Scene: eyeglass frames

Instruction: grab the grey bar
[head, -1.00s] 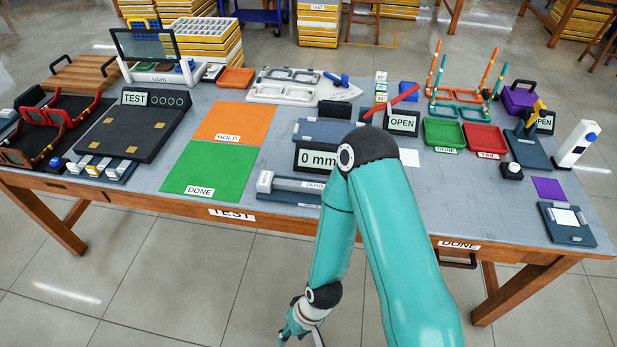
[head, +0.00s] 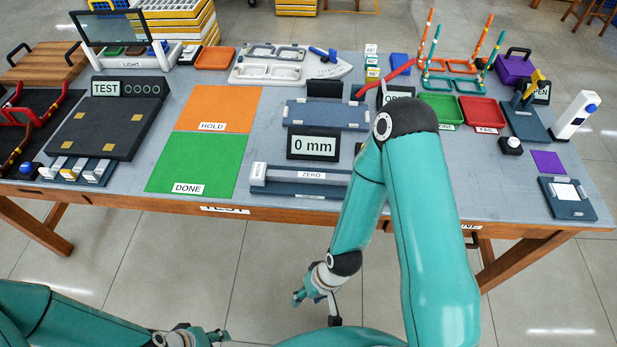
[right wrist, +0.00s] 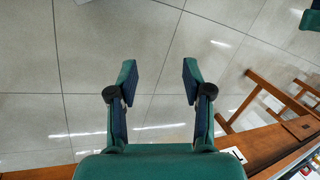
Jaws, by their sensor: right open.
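A long grey bar (head: 322,178) marked ZERO lies on a dark base near the table's front edge, in front of the 0 mm display (head: 313,147). A small pale upright block (head: 258,171) stands at its left end. My right gripper (head: 314,300) hangs over the floor in front of the table, below and apart from the bar. In the right wrist view my right gripper (right wrist: 160,78) is open, with only floor between its fingers. My left gripper (head: 205,338) is at the bottom edge, partly cut off; its jaws are unclear. The bar is not seen in the wrist view.
The table's front edge (head: 130,200) lies between my grippers and the bar. Green DONE (head: 197,163) and orange HOLD (head: 218,108) mats are left of it. A dark test board (head: 115,118) is farther left. My right arm covers part of the table right of the bar.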

